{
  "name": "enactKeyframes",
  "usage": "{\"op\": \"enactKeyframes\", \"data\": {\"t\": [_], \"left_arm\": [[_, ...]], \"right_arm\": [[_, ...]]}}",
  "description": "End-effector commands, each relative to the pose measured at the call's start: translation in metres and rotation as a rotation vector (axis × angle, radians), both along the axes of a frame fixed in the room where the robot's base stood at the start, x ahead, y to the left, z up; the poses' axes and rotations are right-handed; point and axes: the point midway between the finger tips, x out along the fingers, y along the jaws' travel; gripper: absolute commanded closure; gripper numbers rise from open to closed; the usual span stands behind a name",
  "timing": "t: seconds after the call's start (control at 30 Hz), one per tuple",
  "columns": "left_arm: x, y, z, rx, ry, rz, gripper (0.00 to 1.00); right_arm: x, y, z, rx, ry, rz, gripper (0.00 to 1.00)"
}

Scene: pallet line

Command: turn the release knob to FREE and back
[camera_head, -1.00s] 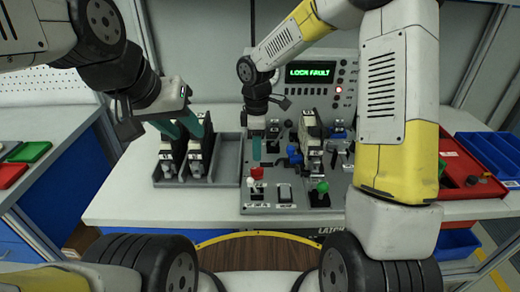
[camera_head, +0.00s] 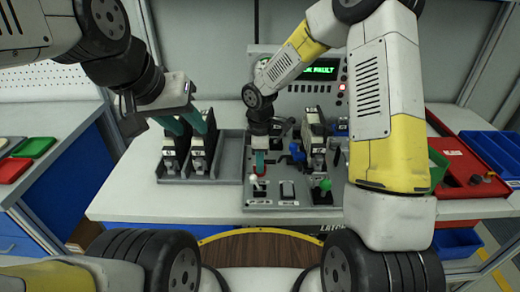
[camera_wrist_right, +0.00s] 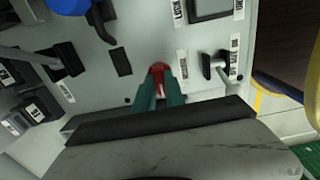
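The console (camera_head: 232,205) stands on the white table. A red knob (camera_head: 260,160) sits near its left front. My right gripper (camera_head: 260,166) is lowered over this knob. In the right wrist view its two teal fingers (camera_wrist_right: 160,92) lie close on both sides of the red knob (camera_wrist_right: 158,68) and look shut on it. The display (camera_head: 322,70) is partly covered by my right arm; "FAULT" can be read in green. The label at the red knob is not readable. My left gripper (camera_head: 184,124) is open and empty, above the dark clamp-like units in the grey tray (camera_head: 228,170).
A white-tipped lever (camera_head: 254,181) stands just in front of the red knob. A red tray (camera_head: 462,170) and blue bins (camera_head: 490,150) stand at the right.

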Motion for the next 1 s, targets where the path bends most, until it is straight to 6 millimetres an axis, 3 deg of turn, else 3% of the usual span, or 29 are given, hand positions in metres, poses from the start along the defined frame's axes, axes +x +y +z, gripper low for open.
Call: {"op": "enactKeyframes", "data": {"t": [0.57, 1.0], "left_arm": [[0.0000, 0.0000, 0.0000, 0.000, 0.000, 0.000, 0.64], [0.0000, 0.0000, 0.0000, 0.000, 0.000, 0.000, 0.64]], "right_arm": [[0.0000, 0.0004, 0.0007, 0.000, -0.001, -0.072, 1.00], [0.0001, 0.0008, 0.0008, 0.000, -0.001, -0.431, 1.00]]}}
